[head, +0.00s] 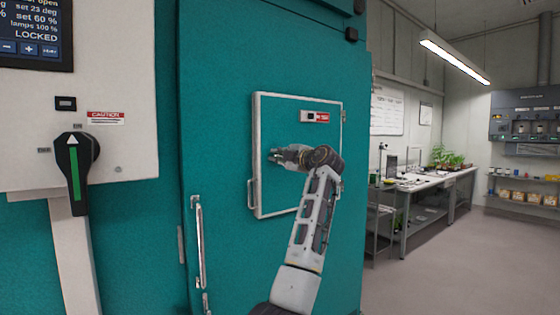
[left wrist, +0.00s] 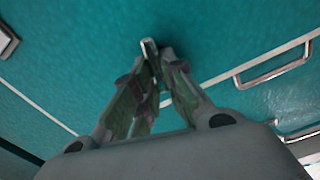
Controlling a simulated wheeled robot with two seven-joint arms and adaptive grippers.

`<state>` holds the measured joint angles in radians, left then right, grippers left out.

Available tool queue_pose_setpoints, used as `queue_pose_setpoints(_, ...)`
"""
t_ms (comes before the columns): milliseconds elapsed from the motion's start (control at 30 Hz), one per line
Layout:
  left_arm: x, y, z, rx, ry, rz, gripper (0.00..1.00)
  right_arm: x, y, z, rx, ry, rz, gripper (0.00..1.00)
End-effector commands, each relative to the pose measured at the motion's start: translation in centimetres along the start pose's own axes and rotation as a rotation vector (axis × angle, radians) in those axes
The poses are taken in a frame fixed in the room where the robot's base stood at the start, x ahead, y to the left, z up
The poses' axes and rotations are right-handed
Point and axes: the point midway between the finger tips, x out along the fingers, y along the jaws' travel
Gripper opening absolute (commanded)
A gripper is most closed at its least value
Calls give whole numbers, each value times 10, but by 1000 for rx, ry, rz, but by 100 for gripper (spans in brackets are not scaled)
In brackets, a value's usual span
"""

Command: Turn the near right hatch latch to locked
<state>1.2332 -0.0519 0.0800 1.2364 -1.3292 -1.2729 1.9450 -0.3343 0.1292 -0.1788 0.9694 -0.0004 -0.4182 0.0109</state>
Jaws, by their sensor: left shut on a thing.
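The hatch (head: 285,115) is a teal panel with a white frame, set in a teal chamber door and closed flat. My left gripper (head: 275,154) is in front of the hatch, at about mid-height. In the left wrist view, its fingers (left wrist: 154,60) are closed together on a small pale metal latch (left wrist: 149,46). Only the latch's tip shows past the fingertips. In the head view the gripper hides the latch, so I cannot tell its locked or unlocked position. My right gripper is not in view.
A silver handle (head: 250,193) is at the hatch's left edge. A red-and-white label (head: 315,117) is near its top. A long door handle (head: 200,240) stands lower left. A control panel with a black rotary switch (head: 76,165) is at left. A workbench (head: 430,182) stands beyond, with open floor.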

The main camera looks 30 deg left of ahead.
Motion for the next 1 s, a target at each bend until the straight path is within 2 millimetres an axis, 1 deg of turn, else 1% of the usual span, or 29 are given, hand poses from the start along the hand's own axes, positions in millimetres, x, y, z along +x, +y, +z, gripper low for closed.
queue_pose_setpoints(200, 0, -4, 1, -140, 0, -2, 0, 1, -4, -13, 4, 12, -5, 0)
queue_pose_setpoints(400, 0, -5, 1, -222, 0, -2, 0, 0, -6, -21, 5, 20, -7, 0)
queue_pose_setpoints(600, 0, -5, 1, -256, 0, -3, 0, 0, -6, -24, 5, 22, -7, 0)
queue_pose_setpoints(967, 0, -5, 1, -261, 0, -4, 0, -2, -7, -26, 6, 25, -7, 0)
queue_pose_setpoints(1000, 0, -5, 1, -261, 0, -4, 15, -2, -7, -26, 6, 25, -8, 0)
